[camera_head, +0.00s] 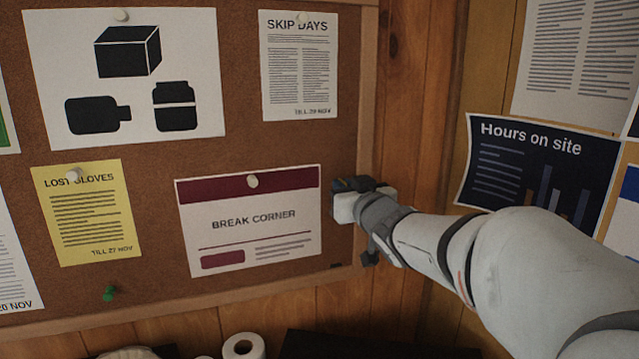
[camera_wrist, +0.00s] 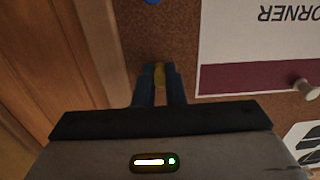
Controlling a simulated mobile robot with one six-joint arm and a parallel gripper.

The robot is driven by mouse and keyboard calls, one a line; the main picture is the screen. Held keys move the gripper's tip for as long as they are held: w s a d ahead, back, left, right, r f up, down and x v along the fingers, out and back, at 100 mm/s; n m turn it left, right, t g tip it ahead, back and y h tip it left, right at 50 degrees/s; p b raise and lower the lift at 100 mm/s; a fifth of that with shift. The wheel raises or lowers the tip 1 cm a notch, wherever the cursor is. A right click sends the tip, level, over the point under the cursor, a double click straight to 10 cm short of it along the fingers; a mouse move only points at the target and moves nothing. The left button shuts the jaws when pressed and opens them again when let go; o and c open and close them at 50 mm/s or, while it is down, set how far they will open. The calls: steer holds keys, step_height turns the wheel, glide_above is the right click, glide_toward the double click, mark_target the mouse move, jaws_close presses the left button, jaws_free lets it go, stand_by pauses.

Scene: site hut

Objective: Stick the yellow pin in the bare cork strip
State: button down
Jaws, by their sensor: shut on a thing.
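In the head view my gripper (camera_head: 343,186) is at the right side of the cork board, just right of the BREAK CORNER notice, and hides the pin. The bare cork strip (camera_head: 339,145) runs between the notices and the board's right wooden frame; it also shows in the wrist view (camera_wrist: 130,30). The fingertips are over this strip. I cannot tell whether the pin's point touches the cork.
The BREAK CORNER notice (camera_head: 250,217) hangs by a white pin close to my gripper. A blue pin (camera_wrist: 152,1) shows at the top edge of the wrist view. A green pin (camera_head: 109,293) sits low on the board. The wooden frame (camera_head: 366,90) stands close right of the strip.

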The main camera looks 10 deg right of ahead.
steer(key=c, duration=1.4)
jaws_free()
steer(key=shift+c, duration=0.2)
